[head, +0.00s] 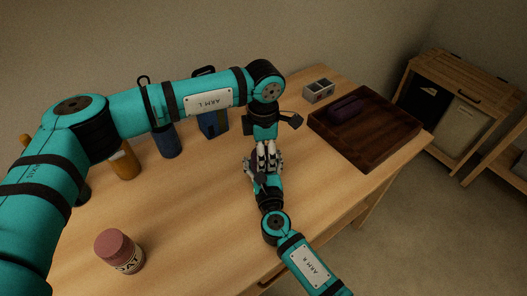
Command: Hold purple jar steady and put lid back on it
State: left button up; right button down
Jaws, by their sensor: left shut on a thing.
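My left gripper (266,157) reaches down over the middle of the table, its fingers close together. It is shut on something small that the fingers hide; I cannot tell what. My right gripper (259,170) comes up from the front and meets the left one fingertip to fingertip. Dark parts overlap there, and I cannot tell whether the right jaws are open or shut. No purple jar or loose lid shows clearly; either may be hidden between the grippers. A dark purple oblong thing (345,108) lies in the wooden tray, too dim to identify.
The dark wooden tray (372,151) is at the table's right. A small grey divided box (318,91) stands behind it. A pink-lidded jar (120,252) is at front left. A blue bottle (167,142), a blue container (213,125) and an orange jar (124,163) stand at the back.

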pick_arm(q)
jog(key=o, duration=1.3)
jog(key=shift+r, duration=2.25)
jog(key=shift+c, duration=0.3)
notch_tip(320, 180, up, 4)
jog(key=n, duration=0.5)
jog(key=shift+f, duration=0.25)
